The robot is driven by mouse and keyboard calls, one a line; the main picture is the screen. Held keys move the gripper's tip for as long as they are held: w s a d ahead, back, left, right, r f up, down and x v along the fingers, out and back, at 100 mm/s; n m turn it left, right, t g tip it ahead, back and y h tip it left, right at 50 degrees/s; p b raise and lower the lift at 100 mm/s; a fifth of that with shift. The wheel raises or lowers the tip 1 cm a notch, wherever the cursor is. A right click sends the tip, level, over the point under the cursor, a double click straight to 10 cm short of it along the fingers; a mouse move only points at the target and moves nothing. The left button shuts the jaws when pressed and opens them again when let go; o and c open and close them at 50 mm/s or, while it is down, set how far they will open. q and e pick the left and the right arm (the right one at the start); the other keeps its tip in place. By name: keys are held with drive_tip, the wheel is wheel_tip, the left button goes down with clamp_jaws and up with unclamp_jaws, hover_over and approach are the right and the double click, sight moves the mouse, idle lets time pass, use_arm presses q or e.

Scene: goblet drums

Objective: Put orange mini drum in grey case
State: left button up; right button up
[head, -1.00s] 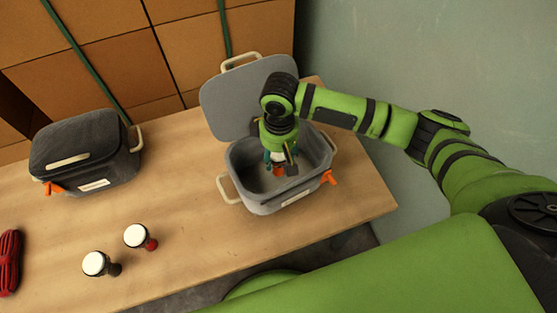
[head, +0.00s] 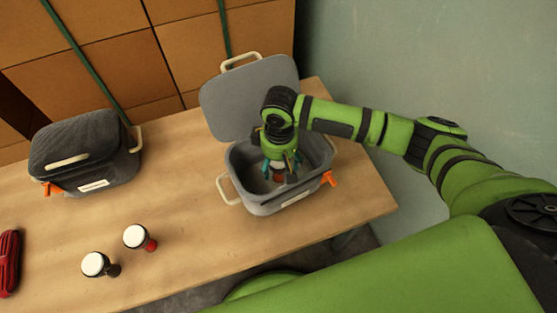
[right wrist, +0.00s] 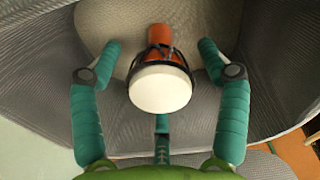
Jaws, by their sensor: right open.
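The grey case (head: 262,207) stands on the table with its lid up at the back. The orange mini drum (head: 278,178) is inside the case, partly hidden by my right gripper (head: 281,171). In the right wrist view the drum (right wrist: 160,85) shows its white head and orange base. It sits between the teal fingers of my right gripper (right wrist: 160,47), which are open with a gap on both sides. I cannot tell exactly how the drum's base meets the case floor. My left gripper is not in view.
A closed dark grey case (head: 85,150) stands at the left of the wooden table (head: 185,190). A red bundle (head: 9,262) lies at the left edge. Cardboard boxes (head: 120,60) are behind.

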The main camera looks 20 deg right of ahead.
wheel_tip(320, 180, up, 12)
drive_tip(key=p, duration=0.1)
drive_tip(key=shift+r, duration=0.15)
idle(1.1)
